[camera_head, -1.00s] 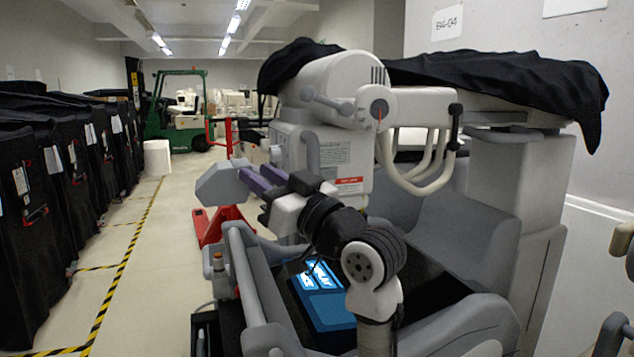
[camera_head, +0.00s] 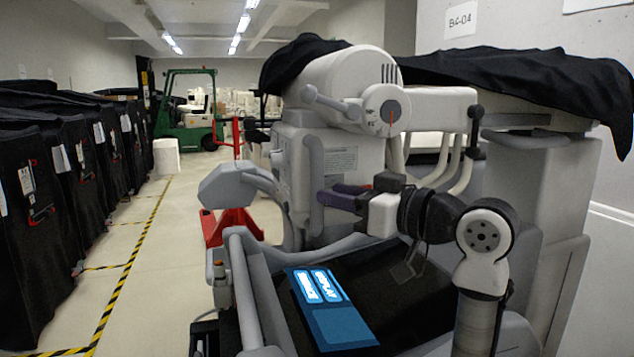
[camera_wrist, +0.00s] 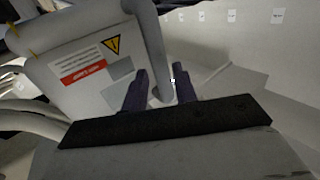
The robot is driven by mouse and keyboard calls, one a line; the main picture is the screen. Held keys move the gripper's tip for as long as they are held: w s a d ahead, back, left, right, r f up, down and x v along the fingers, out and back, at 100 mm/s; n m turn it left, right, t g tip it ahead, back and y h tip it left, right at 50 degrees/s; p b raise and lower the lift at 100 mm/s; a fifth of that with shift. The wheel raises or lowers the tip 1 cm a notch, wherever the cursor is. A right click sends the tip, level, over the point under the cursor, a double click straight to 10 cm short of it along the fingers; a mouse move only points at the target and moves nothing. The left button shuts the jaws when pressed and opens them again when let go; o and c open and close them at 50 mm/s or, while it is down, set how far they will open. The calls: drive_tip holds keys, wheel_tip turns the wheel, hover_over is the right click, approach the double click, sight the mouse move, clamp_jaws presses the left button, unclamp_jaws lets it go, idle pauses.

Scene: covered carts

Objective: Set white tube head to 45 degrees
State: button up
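The white tube head (camera_head: 345,80) sits atop the covered cart in the head view. Its round dial (camera_head: 386,108) carries a short, near-vertical red line; the angle marks are too small to read. A grey upright handle (camera_head: 313,195) hangs on the head's white box (camera_head: 340,150). My gripper (camera_head: 328,196) has purple fingers close to the handle's lower part. In the wrist view the fingers (camera_wrist: 161,78) are apart, with the grey handle (camera_wrist: 152,45) showing between them. I cannot tell whether they touch it.
A blue-lit screen (camera_head: 325,305) lies on the cart's body below my arm. A grey rail (camera_head: 245,290) runs along its left side. Black-covered carts (camera_head: 60,200) line the left wall.

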drive_tip(key=p+x, duration=0.1)
drive_tip(key=x, duration=0.4)
drive_tip(key=shift+d, duration=0.1)
clamp_jaws()
